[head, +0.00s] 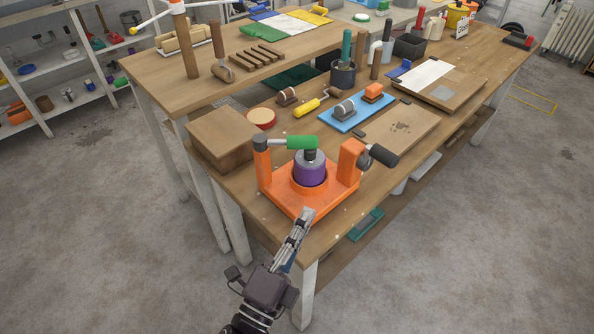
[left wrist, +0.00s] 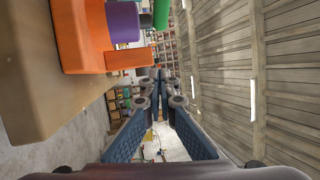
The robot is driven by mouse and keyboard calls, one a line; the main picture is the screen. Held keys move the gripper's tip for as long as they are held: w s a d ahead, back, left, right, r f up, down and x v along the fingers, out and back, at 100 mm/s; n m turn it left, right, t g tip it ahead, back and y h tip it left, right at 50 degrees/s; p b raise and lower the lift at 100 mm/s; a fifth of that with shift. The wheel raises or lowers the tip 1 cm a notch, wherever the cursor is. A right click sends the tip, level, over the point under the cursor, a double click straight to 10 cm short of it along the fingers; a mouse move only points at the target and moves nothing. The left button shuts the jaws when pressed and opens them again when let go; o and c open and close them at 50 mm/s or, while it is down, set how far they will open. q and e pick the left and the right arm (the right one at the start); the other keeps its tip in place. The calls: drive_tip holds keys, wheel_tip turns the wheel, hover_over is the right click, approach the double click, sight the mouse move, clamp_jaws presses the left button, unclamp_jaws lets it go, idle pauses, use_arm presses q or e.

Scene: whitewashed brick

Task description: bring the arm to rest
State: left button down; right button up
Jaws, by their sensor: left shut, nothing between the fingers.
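My left gripper (head: 305,214) is shut and empty in the head view, at the near corner of the wooden workbench (head: 262,212). Its fingertips appear just in front of the orange fixture (head: 290,193); I cannot tell the exact gap. In the left wrist view the fingers (left wrist: 160,76) meet at their tips with nothing between them. That view is turned sideways, with the orange fixture (left wrist: 85,40) at the upper left beside the fingers. My right gripper is not in view.
The fixture holds a purple cylinder (head: 309,172), with a green handle (head: 302,143) and a black handle (head: 383,155) above the bench. A wooden box (head: 222,140) stands left of it. Several tools and trays lie behind. The concrete floor left of my arm is clear.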

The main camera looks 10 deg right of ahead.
use_arm(q)
drive_tip(key=shift+w+a, duration=0.1)
drive_tip(key=w+a+f+n+y, duration=0.2)
drive_tip(key=a+f+n+y, duration=0.15)
drive_tip(key=a, duration=0.25)
drive_tip(key=w+a+f+n+y, duration=0.2)
drive_tip(key=a+n+y, duration=0.2)
drive_tip(key=a+n, duration=0.1)
drive_tip(key=s+a+f+n+g+y, duration=0.5)
drive_tip(key=s+a+f+n+g, duration=0.35)
drive_tip(key=a+f+n, duration=0.35)
drive_tip(key=s+a+n+g, duration=0.2)
drive_tip(key=s+a+g, duration=0.25)
drive_tip(key=s, duration=0.65)
drive_tip(key=s+f+g, duration=0.1)
drive_tip(key=s+f, duration=0.1)
drive_tip(key=f, duration=1.3)
drive_tip(key=s+f+g, duration=0.1)
drive_tip(key=s+f, duration=0.1)
drive_tip(key=f, duration=1.2)
drive_tip(key=s+a+f+g, duration=0.1)
drive_tip(key=s+a+f, duration=0.1)
drive_tip(key=s+f, duration=1.2)
drive_tip(key=shift+s+f, duration=0.15)
drive_tip(key=shift+s, duration=1.05)
